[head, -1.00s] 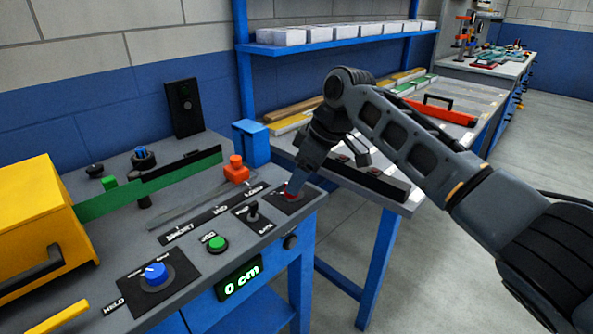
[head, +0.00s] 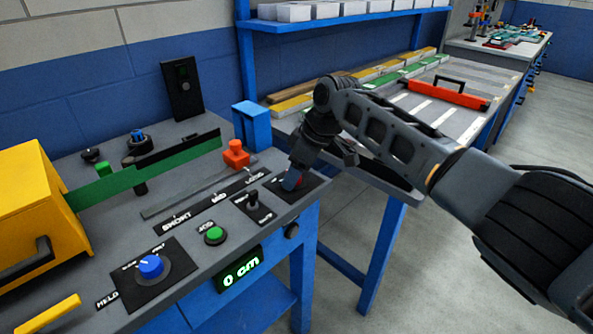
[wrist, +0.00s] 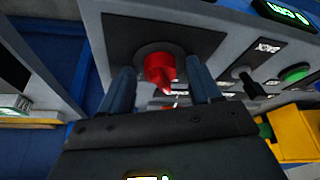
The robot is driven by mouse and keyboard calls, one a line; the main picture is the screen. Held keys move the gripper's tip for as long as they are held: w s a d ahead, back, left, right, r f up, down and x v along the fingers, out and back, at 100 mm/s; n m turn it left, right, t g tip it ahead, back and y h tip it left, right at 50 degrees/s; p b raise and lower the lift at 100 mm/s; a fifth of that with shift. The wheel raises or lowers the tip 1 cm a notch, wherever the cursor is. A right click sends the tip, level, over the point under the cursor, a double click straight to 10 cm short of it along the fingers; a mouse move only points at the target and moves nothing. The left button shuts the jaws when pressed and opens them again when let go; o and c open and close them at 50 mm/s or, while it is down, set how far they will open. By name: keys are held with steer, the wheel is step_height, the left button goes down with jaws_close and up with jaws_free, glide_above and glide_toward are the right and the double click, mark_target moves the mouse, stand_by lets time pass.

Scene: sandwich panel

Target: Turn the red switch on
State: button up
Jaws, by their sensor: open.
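The red switch (wrist: 160,70) is a red knob on a dark plate, seen large in the wrist view. In the head view its plate (head: 314,187) is at the right end of the bench panel, and the knob is mostly hidden by my gripper. My gripper (head: 292,184) points down at it. In the wrist view the blue-grey fingers of my gripper (wrist: 160,88) are open, one on each side of the red knob. I cannot tell whether they touch it.
Beside the switch are a black toggle (head: 252,199), a green button (head: 214,235), a blue knob (head: 151,266) and an orange slider knob (head: 236,154). A yellow box (head: 35,205) stands at left.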

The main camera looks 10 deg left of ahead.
steer(key=shift+c, duration=0.4)
steer(key=c, duration=0.9)
steer(key=shift+c, duration=0.2)
steer(key=shift+s+r+p, duration=0.1)
steer(key=shift+p, duration=0.3)
steer(key=m+p, duration=0.1)
steer(key=m+t+p, duration=0.1)
steer(key=p, duration=0.1)
steer(key=shift+s+a+r+m, duration=0.1)
steer(key=shift+a+r+m, duration=0.05)
steer(key=shift+m, duration=0.25)
steer(key=m+t+h+p, duration=0.1)
steer(key=m+p, duration=0.2)
steer(key=shift+m, duration=0.4)
steer(key=m+p, duration=0.1)
steer(key=m+h+p, duration=0.1)
steer(key=m, duration=0.1)
steer(key=shift+s+a+f+t, duration=0.1)
steer(key=shift+a+f+t, duration=0.1)
steer(key=shift+t, duration=0.2)
steer(key=shift+m+t+h, duration=0.3)
steer(key=shift+m+h, duration=0.6)
steer(key=shift+m, duration=1.2)
